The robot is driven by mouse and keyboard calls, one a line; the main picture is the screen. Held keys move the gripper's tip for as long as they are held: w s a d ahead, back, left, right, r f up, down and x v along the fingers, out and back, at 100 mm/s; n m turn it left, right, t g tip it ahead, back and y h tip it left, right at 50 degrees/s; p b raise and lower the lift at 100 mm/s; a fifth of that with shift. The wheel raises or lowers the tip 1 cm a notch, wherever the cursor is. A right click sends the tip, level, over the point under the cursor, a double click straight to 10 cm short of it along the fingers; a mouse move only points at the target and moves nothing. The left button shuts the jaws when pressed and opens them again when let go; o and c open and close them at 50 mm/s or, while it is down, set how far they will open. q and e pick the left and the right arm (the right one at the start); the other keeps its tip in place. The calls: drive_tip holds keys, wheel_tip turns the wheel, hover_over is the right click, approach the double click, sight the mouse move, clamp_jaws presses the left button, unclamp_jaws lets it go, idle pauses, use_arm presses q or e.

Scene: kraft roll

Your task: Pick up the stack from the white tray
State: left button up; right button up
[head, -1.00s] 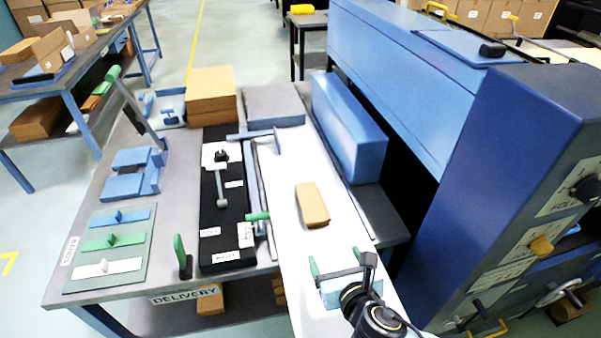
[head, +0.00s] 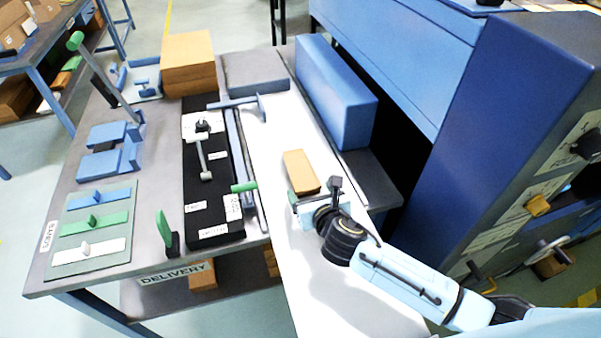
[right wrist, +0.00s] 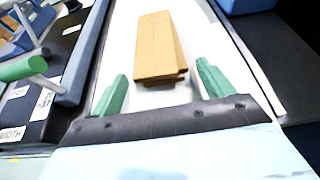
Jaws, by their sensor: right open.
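The stack (head: 300,171) is a small tan kraft block lying on the white tray (head: 265,150), a long white surface between the black fixture and the blue block. In the right wrist view the stack (right wrist: 158,45) shows layered edges and lies ahead of the fingers, a little left of the middle. My right gripper (head: 309,199) is at the near end of the stack in the head view. In the right wrist view its green fingers (right wrist: 160,88) are apart with nothing between them. My left gripper is not in view.
A long blue block (head: 335,90) stands right of the white surface, beside a large blue machine (head: 490,120). To the left are a black fixture (head: 212,180) with a green-tipped lever and a green-handled tool (head: 165,235).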

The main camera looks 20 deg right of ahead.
sight(300, 168)
drive_tip(key=shift+x, duration=0.8)
drive_tip(key=shift+w+f, duration=0.2)
drive_tip(key=shift+w, duration=0.2)
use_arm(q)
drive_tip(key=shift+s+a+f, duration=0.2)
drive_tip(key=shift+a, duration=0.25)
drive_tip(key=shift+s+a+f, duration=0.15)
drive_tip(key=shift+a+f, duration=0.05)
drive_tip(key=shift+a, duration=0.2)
use_arm(e)
drive_tip(key=c, duration=1.1)
